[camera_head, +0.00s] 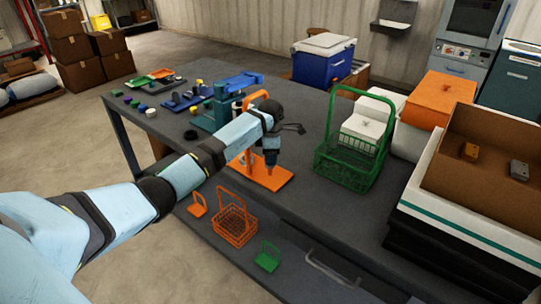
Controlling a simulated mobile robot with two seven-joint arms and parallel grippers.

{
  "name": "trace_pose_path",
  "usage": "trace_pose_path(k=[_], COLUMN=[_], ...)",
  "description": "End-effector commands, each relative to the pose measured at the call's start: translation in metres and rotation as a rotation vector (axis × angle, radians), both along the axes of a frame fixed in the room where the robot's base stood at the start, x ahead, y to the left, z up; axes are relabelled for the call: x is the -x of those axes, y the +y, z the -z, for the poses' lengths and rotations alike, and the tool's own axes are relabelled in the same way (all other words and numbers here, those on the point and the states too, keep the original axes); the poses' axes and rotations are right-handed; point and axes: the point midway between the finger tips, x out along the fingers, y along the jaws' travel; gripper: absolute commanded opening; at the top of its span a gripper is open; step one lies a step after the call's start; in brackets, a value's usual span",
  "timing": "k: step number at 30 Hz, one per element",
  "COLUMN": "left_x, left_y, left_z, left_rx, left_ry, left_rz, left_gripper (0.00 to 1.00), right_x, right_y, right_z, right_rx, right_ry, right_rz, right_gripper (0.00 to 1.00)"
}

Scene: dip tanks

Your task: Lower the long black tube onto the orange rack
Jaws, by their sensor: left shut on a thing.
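My left arm reaches in from the left over the dark table. Its gripper (270,171) points down, low over the flat base of the orange rack (283,181). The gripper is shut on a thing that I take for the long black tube. The tube is hard to make out against the dark fingers, so I cannot tell whether it touches the rack. The rack's curved orange top shows behind my wrist, and my arm hides part of the rack. My right gripper is not in view.
A green wire basket (352,140) with a tall handle stands right of the rack. White and orange boxes (440,98) and an open carton (492,172) fill the table's right end. Small coloured parts and a teal fixture (207,118) lie at the left. Orange (234,222) and green baskets sit lower in front.

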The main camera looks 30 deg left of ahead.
Motion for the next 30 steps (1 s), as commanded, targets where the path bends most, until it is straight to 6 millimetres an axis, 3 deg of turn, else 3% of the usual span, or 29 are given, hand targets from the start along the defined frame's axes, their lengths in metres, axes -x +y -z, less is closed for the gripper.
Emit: trace_pose_path(k=[30], left_x=[0.0], left_y=[0.0], left_z=[0.018], left_rx=[0.0], left_ry=[-0.001], left_rz=[0.0], left_gripper=[0.05], right_x=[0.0], right_y=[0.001], right_z=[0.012], right_rx=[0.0], right_ry=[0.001], right_rz=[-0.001], right_gripper=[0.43])
